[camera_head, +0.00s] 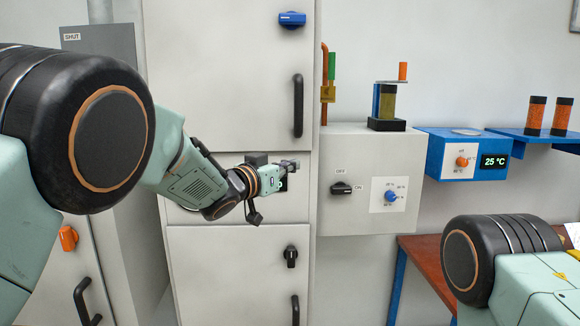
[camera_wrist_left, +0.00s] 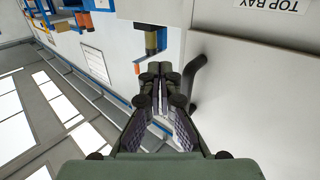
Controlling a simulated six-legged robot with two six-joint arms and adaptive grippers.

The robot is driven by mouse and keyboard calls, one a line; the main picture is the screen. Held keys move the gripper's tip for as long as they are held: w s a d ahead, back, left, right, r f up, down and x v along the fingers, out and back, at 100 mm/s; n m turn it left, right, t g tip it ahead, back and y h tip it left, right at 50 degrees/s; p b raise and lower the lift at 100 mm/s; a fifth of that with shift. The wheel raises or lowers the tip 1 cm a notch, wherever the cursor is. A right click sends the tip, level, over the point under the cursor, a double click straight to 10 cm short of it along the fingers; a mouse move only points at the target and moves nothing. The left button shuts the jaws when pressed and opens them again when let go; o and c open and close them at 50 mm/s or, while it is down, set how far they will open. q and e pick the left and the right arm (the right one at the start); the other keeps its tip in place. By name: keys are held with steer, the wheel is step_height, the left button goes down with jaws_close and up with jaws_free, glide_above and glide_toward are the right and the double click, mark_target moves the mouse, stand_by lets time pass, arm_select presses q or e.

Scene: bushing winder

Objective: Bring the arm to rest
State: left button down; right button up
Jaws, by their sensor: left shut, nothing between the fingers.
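My left arm comes in from the left in the head view and reaches out in front of the grey cabinet. Its gripper (camera_head: 290,165) is in front of the cabinet's middle section, below the upper door's black handle (camera_head: 298,105). In the left wrist view the fingers of the left gripper (camera_wrist_left: 157,72) are together at the tips, with nothing between them. A black handle (camera_wrist_left: 190,82) shows close to the right of the fingers there; I cannot tell the gap. Only the upper part of my right arm shows at the lower right of the head view; its gripper is out of the picture.
Right of the cabinet is a grey control box (camera_head: 345,150) with a black OFF/ON knob (camera_head: 341,188) and a winder (camera_head: 386,103) on top. A blue unit (camera_head: 465,155) reads 25 °C. Orange bushings (camera_head: 562,116) stand on a blue shelf. A brown table (camera_head: 425,262) is below.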

arm_select(q)
steer(key=s+a+f+n+g+y+b, duration=0.25)
steer(key=s+a+f, duration=0.35)
steer(key=f, duration=0.8)
steer(key=s+a+f+n+g+y+b, duration=0.1)
steer(key=s+a+f+y+b, duration=0.35)
steer(key=f, duration=1.05)
steer(key=s+a+f+n+g+y+b, duration=0.1)
steer(key=s+a+f+y+b, duration=0.1)
steer(key=s+a+f, duration=0.9)
steer(key=s+a+f+n+g+y+b, duration=0.1)
steer(key=s+f+g+b, duration=0.4)
steer(key=s+f, duration=1.1)
steer(key=s+a+f+n+g+b, duration=0.2)
steer(key=s+f+g+b, duration=0.2)
steer(key=s+f+b, duration=0.7)
steer(key=s+f, duration=0.5)
steer(key=s, duration=0.3)
steer(key=shift+a+f+g+y, duration=0.25)
steer(key=shift+f+g+y, duration=0.1)
steer(key=shift+y, duration=0.05)
arm_select(e)
step_height(320, 180, down, 25)
steer(key=shift+s+f, duration=0.15)
steer(key=shift+s, duration=0.15)
